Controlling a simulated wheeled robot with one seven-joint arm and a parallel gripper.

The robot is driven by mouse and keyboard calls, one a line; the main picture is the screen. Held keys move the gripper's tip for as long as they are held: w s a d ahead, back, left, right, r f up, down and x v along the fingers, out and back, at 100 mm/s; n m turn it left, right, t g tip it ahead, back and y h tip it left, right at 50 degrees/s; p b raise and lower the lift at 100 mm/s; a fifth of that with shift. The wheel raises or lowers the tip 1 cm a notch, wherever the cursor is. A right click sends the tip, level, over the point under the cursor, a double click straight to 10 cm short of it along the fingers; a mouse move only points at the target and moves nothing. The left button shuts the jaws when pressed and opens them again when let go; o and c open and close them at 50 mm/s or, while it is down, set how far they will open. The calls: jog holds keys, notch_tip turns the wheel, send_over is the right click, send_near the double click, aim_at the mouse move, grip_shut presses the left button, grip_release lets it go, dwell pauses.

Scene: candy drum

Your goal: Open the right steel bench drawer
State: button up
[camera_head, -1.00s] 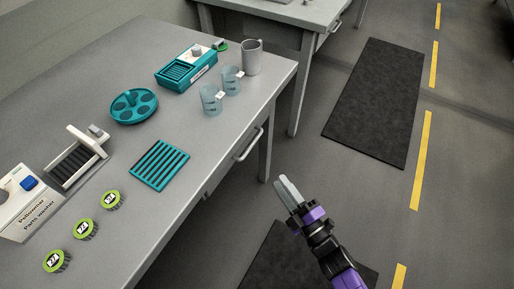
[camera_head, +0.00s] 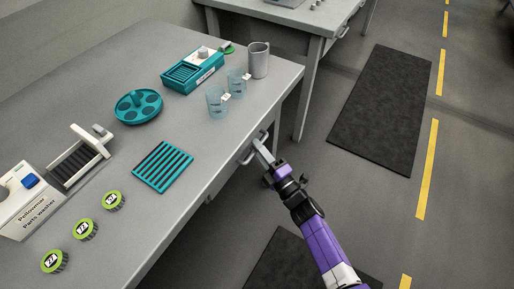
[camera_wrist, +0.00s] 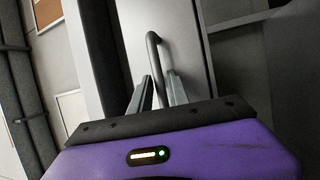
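The steel bench (camera_head: 90,75) has a drawer front (camera_head: 220,180) under its right edge, and the drawer looks shut. Its bar handle (camera_head: 265,134) is partly covered by my gripper (camera_head: 259,146) in the head view. In the wrist view the dark handle (camera_wrist: 152,50) runs down the pale drawer front (camera_wrist: 190,45). My gripper's two fingers (camera_wrist: 160,80) stand apart there, with the handle's lower part between them. I cannot tell whether either finger touches the handle.
Two clear beakers (camera_head: 217,102), a grey mug (camera_head: 258,60) and a teal slotted rack (camera_head: 162,166) stand on the bench near the right edge. A second bench (camera_head: 290,20) stands behind. The floor to the right, with a dark mat (camera_head: 382,110), is clear.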

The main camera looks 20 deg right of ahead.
jog(key=shift+w+a, duration=0.1)
jog(key=shift+w, duration=0.15)
grip_shut()
dwell(1.4)
